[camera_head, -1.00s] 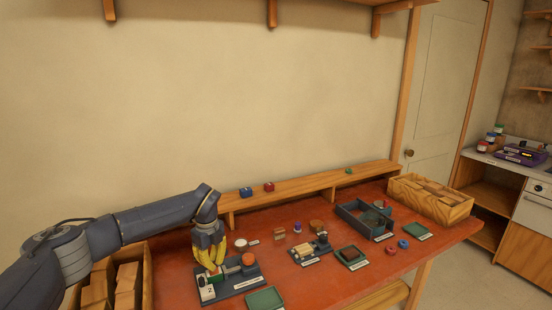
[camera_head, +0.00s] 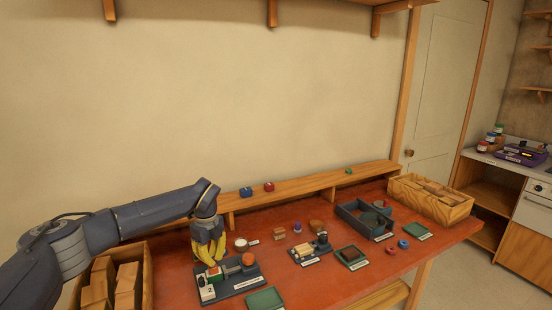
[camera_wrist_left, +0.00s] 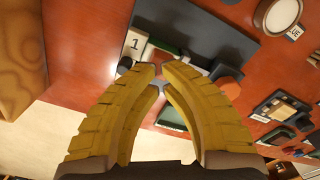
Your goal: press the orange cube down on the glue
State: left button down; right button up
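A dark board (camera_head: 232,287) on the red bench carries a white block marked 1, green pieces and an orange-red piece (camera_head: 248,258) at its right end. The orange-red piece also shows right of the fingers in the left wrist view (camera_wrist_left: 228,86). A small orange patch (camera_wrist_left: 157,55) shows just beyond the fingertips; I cannot tell which orange piece is the cube. The glue cannot be made out. My left gripper (camera_head: 207,262) has yellow fingers pointing down above the board's left part. Its tips nearly meet (camera_wrist_left: 159,67), with nothing seen between them. My right gripper is out of view.
A wooden box of blocks (camera_head: 146,285) stands left of the board. A green tray (camera_head: 264,300) lies in front of it. A wooden shelf (camera_head: 300,192) runs behind.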

pick_arm(q)
jog(key=shift+r, duration=2.25)
